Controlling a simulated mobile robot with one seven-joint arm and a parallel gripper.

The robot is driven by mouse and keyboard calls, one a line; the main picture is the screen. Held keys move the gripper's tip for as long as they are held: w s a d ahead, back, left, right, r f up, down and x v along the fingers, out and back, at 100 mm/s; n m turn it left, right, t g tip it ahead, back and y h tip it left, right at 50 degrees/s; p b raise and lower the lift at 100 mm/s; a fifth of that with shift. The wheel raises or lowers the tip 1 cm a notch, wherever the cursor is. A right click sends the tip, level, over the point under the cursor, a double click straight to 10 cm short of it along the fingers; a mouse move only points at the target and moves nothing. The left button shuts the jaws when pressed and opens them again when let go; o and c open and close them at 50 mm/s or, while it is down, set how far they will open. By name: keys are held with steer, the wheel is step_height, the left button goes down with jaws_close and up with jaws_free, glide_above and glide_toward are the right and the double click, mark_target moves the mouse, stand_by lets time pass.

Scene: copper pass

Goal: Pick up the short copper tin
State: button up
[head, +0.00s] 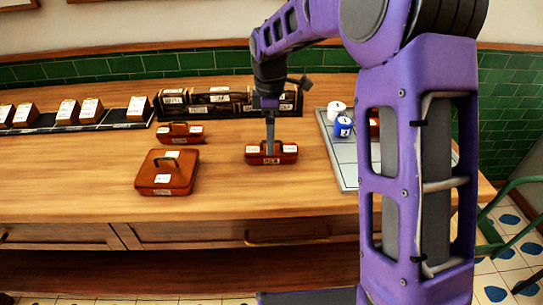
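Three reddish copper tins with white labels are on the wooden counter. A low, narrow tin (287,158) sits right under my gripper (270,149). The fingers reach straight down to the middle of its top, and I cannot tell whether they hold its handle or only stand over it. A similar low tin (180,140) stands at the back left. A larger, wider tin (167,185) with a dark handle stands in front of that one. The opening between my fingers is too small to see. The tin under my gripper appears to rest on the counter.
A grey tiled tray (347,174) at the right carries a white canister (336,109), a blue canister (343,127) and a reddish item partly behind my arm. A dark rack (222,103) stands at the back. The counter front (70,208) is clear.

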steer(key=f, duration=0.2)
steer(key=f+b, duration=0.1)
steer(key=f, duration=0.2)
steer(key=shift+s+d+f, duration=0.1)
steer(key=shift+s+d, duration=0.05)
steer(key=shift+s, duration=0.05)
jaws_close()
stand_by(0.3)
